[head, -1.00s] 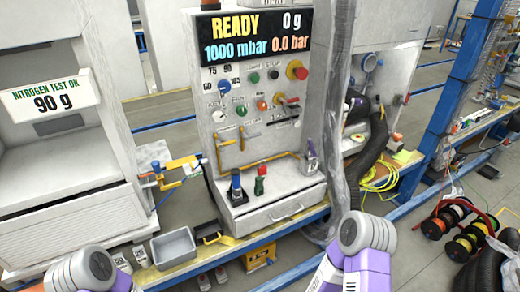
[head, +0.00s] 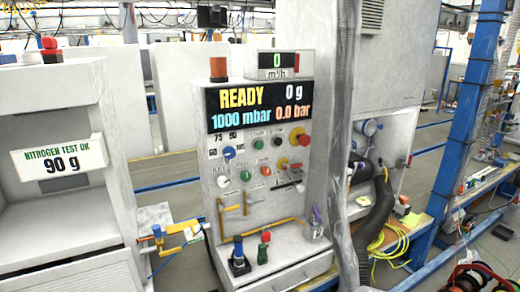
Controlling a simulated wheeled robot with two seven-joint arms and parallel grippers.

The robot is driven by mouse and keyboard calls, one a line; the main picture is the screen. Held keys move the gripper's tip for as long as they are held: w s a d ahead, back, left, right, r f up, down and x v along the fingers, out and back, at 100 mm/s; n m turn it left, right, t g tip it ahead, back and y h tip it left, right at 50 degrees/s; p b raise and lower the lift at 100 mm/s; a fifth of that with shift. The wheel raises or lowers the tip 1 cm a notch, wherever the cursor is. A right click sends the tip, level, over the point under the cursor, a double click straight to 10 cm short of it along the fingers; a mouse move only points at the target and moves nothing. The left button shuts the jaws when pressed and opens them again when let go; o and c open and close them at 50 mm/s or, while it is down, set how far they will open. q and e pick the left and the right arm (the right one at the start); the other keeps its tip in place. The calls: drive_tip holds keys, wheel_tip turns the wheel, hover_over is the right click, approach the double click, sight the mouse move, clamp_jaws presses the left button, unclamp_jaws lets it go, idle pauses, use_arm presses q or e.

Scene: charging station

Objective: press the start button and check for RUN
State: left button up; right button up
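The charging station panel (head: 212,166) stands upright in the middle of the head view. Its display (head: 258,106) reads READY, 0 g, 1000 mbar and 0.0 bar; RUN does not show on it. Below are a green button (head: 258,144), a second green button (head: 246,175), a dark button (head: 277,142), an orange-red button (head: 265,171) and a red knob on yellow (head: 299,137). The small labels are too blurred to tell which button is the start button. Neither of my grippers is in view.
A flow meter (head: 278,65) reading 0 and an orange lamp (head: 219,68) sit on top of the station. A cabinet sign (head: 60,158) at left reads NITROGEN TEST OK, 90 g. Blue-handled and green-handled tools (head: 239,257) stand on the ledge. A wrapped hose (head: 345,180) hangs at right.

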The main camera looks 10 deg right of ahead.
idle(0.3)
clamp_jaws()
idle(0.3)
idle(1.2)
